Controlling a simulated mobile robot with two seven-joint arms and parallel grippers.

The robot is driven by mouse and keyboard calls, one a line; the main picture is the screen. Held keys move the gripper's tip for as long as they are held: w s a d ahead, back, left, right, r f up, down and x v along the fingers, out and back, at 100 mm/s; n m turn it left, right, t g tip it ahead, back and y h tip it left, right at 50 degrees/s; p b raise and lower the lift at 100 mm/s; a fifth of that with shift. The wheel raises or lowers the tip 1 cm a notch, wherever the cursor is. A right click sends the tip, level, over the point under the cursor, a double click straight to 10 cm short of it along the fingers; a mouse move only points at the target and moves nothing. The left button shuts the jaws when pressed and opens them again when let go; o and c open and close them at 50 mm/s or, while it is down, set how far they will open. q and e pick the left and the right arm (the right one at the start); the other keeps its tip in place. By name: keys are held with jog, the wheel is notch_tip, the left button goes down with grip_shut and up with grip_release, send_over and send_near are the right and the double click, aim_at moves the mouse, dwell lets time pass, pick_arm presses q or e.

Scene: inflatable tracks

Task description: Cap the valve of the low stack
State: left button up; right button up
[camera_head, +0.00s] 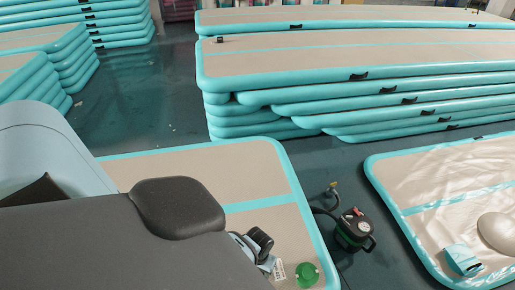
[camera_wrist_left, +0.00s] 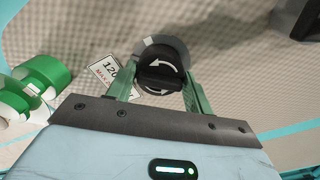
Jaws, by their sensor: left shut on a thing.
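The low stack (camera_head: 270,165) is a beige track with teal edges, lying on the floor in front of me and partly hidden by my left arm. My left gripper (camera_wrist_left: 160,88) is over its top, shut on a round black cap (camera_wrist_left: 162,68) with white turning arrows. The cap also shows beyond my arm in the head view (camera_head: 262,240). A grey ring (camera_wrist_left: 176,45), seemingly of the valve, shows behind the cap; I cannot tell whether the cap is seated on it. A white label (camera_wrist_left: 106,69) with printed figures lies beside it. My right gripper is not in view.
A green and white thing (camera_head: 307,274) is on the track near the cap. A black and green pump (camera_head: 354,230) with a hose stands on the floor to the right. A wrinkled track (camera_head: 440,190) lies further right. Taller stacks (camera_head: 330,60) stand behind.

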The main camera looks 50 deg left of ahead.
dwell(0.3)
pick_arm(q)
jog(key=shift+r+n+p, duration=0.15)
jog(key=shift+n+p, duration=0.2)
jog(key=shift+n, duration=1.95)
jog(key=o, duration=1)
jog(key=shift+o, duration=0.2)
